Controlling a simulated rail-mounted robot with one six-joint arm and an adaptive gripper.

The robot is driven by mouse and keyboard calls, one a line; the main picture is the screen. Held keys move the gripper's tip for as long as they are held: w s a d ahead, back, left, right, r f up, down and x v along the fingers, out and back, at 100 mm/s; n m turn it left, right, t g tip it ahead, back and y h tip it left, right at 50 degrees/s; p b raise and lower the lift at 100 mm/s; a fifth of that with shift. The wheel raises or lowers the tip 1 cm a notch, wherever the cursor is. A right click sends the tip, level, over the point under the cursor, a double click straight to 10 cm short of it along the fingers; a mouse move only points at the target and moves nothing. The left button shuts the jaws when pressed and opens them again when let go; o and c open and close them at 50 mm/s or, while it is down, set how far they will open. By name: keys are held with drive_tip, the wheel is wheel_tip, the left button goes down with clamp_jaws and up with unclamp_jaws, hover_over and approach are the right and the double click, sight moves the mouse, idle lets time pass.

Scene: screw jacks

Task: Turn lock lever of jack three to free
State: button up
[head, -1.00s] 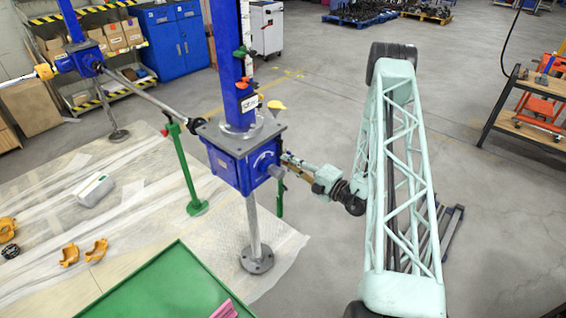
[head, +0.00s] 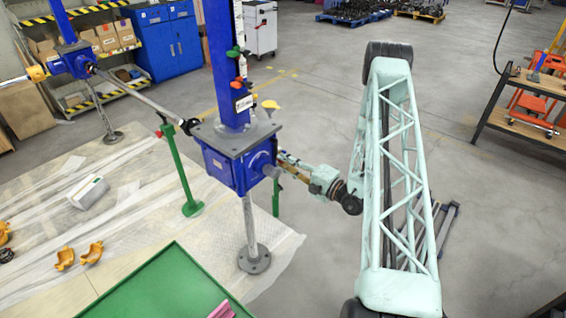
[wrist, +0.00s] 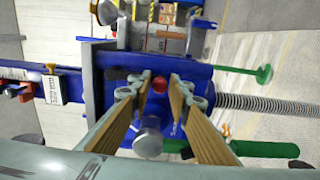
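A blue screw jack with a square grey top plate (head: 238,138) and blue gearbox (head: 226,170) stands in the middle of the head view. A white label (head: 244,104) is on its column, too small to read. In the wrist view, a round red knob (wrist: 160,85) shows in front of the blue housing (wrist: 192,78), likely the lock lever's end; the rest of the lever is hidden. My gripper (wrist: 160,79) is open, with its fingers either side of the knob; contact is not visible. In the head view my gripper (head: 283,163) is at the gearbox's right side.
A grey shaft end (wrist: 150,138) sticks out below the knob in the wrist view. Red and green fittings (head: 238,84) are on the column. A second blue jack (head: 76,60) is at the left. A green tray (head: 165,285) is in front.

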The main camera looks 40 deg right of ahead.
drive_tip(key=v, duration=1.1)
idle(0.3)
drive_tip(key=shift+s, duration=0.15)
idle(0.5)
